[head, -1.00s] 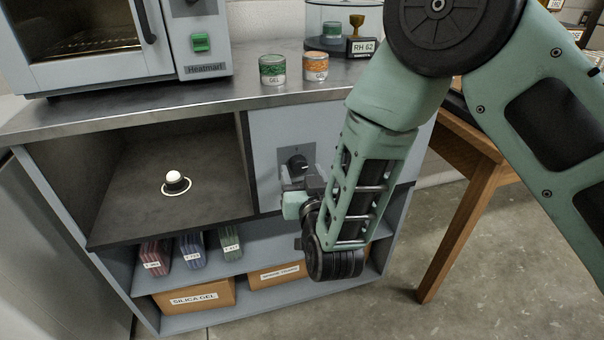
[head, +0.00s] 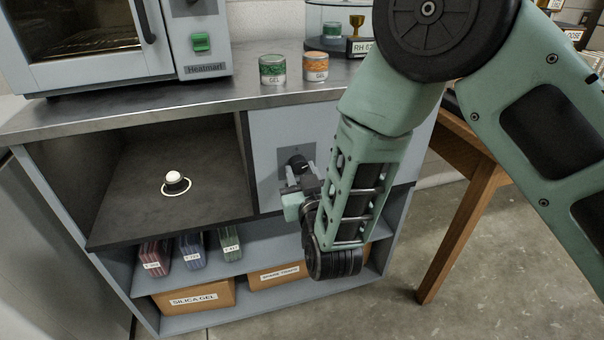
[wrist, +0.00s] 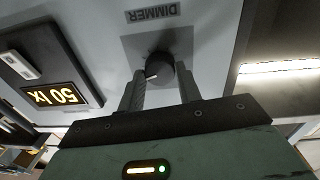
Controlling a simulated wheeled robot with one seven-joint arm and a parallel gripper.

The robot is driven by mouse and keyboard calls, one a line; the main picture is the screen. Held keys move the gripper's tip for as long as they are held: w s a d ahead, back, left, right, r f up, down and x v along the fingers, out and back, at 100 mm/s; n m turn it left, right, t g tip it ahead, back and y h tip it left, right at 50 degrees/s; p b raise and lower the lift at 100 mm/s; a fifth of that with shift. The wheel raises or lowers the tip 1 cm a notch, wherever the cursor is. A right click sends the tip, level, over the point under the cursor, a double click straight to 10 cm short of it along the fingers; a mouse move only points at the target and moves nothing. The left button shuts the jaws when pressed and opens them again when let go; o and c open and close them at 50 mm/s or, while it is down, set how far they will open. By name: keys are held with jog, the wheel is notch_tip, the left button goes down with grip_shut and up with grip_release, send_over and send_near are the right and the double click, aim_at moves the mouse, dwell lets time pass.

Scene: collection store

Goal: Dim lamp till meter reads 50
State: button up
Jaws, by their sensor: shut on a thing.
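The black dimmer knob (wrist: 158,66) sits on a grey plate below an upside-down DIMMER label (wrist: 153,13) in the wrist view. The head view shows the knob (head: 297,163) on the cabinet front. My gripper (wrist: 160,82) is shut on it, one finger on each side; in the head view my gripper (head: 304,178) partly covers the plate. The meter display (wrist: 55,95) reads 50 lx, upside down in the wrist view. A lit lamp strip (wrist: 280,66) shows at the right there. A white-domed sensor (head: 173,178) stands inside a ring mark in the open compartment.
Above, the metal worktop (head: 225,101) carries an oven (head: 115,45), a green GEL tin (head: 272,70) and an orange GEL tin (head: 315,67). Lower shelves hold boxes, including a SILICA GEL box (head: 195,297). A wooden table leg (head: 455,235) stands at right.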

jog(key=o, duration=1)
jog(key=shift+s, duration=0.1)
jog(key=v, duration=1.7)
jog(key=shift+s, duration=0.15)
jog(key=shift+d, duration=0.1)
